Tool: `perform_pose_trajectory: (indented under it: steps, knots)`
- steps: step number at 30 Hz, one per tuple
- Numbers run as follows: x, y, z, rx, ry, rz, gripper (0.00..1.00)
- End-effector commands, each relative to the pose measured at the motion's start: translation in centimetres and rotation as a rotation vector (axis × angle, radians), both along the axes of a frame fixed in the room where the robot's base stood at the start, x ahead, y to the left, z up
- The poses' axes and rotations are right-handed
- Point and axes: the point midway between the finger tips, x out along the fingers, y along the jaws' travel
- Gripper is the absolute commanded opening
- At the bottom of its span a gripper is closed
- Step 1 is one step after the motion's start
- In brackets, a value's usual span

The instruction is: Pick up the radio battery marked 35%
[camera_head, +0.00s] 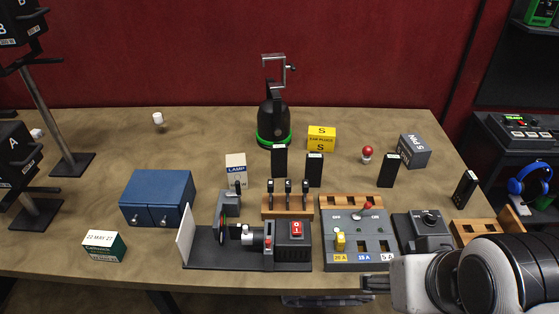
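Several black upright blocks that look like radio batteries stand on the table: a tall one at the centre (279,162), one just right of it (315,172), one further right (389,171) and one near the right edge (465,187). They have small pale markings, too small to read, so I cannot tell which is 35%. My gripper (374,284) is low at the right, near the table's front edge, pointing left. It is apart from all these blocks, and its finger gap cannot be made out.
A grey switch panel (355,258) and a dark knob box (421,240) lie close to my gripper. A wooden rack (287,212) stands in front of the central blocks. A blue cabinet (157,197) is at left. The table's back left is mostly clear.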

Motion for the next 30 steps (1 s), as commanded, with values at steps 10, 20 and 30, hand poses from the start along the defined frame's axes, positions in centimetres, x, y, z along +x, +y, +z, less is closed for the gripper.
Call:
perform_pose_trajectory:
  steps: [10,20,30]
  knots:
    - [3.0,1.0,0.3,0.016,-0.035,0.027,0.53]
    - [10.4,3.7,0.7,0.055,-0.136,0.078,0.53]
    - [18.1,6.7,0.4,0.088,-0.246,0.112,0.53]
